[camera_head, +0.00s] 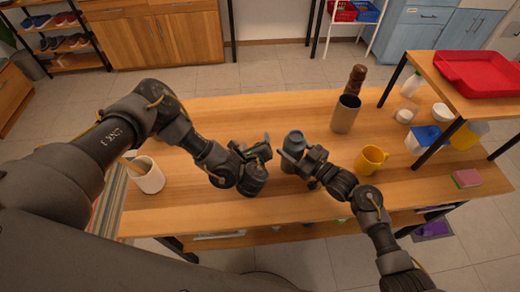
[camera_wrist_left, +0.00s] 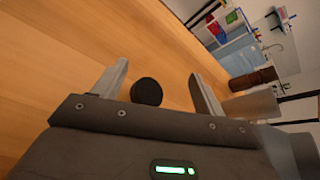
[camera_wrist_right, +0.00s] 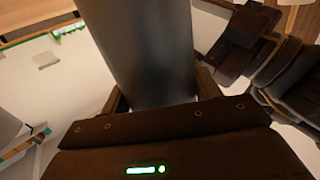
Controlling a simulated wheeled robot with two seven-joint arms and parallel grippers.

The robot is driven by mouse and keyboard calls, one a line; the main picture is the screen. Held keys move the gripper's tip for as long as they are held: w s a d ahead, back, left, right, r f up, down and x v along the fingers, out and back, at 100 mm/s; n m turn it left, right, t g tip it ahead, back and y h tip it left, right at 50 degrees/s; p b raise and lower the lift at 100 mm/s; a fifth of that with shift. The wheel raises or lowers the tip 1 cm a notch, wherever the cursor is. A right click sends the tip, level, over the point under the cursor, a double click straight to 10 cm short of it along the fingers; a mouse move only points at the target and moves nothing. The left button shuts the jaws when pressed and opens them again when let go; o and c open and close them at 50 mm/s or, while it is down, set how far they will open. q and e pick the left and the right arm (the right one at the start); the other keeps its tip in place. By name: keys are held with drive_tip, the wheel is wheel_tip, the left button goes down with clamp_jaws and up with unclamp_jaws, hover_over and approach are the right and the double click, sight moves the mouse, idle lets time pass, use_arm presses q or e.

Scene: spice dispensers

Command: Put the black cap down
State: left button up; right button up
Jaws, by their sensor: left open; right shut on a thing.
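The black cap (camera_wrist_left: 146,92) shows as a dark round disc between the spread fingers of my left gripper (camera_wrist_left: 160,85) in the left wrist view. A gap shows on each side of it, and it appears to lie on the wooden table. I cannot make out the cap in the head view, where my left gripper (camera_head: 257,148) is low over the middle of the table. My right gripper (camera_head: 297,160) is shut on a grey cylindrical dispenser (camera_head: 294,140), upright just right of the left gripper. The dispenser's grey body (camera_wrist_right: 147,50) fills the space between the fingers in the right wrist view.
A grey cup (camera_head: 345,114) and a brown bottle (camera_head: 356,78) stand at the back right. A yellow mug (camera_head: 371,160) is right of my right gripper. A white cup (camera_head: 148,176) stands at the left. The table's back left is clear. A raised shelf with a red tray (camera_head: 485,72) overhangs the right.

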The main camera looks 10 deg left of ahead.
use_arm(q)
drive_tip(key=s+d+m, duration=0.1)
drive_tip(key=s+m, duration=0.1)
drive_tip(key=s+d+f+m, duration=0.1)
drive_tip(key=s+m, duration=0.3)
drive_tip(key=s, duration=0.1)
drive_tip(key=shift+d+f+h, duration=0.2)
drive_tip(key=shift+d+h, duration=0.1)
drive_tip(key=shift+d, duration=0.1)
drive_tip(key=shift+x, duration=6.05)
drive_tip(key=shift+r, duration=0.1)
drive_tip(key=c, duration=1.1)
drive_tip(key=shift+r, duration=0.55)
drive_tip(key=s, duration=0.2)
drive_tip(key=s+d, duration=0.1)
drive_tip(key=s, duration=0.4)
drive_tip(key=shift+s+d, duration=0.2)
drive_tip(key=shift+s, duration=0.1)
wheel_tip(320, 180, up, 14)
drive_tip(key=shift+s, duration=0.2)
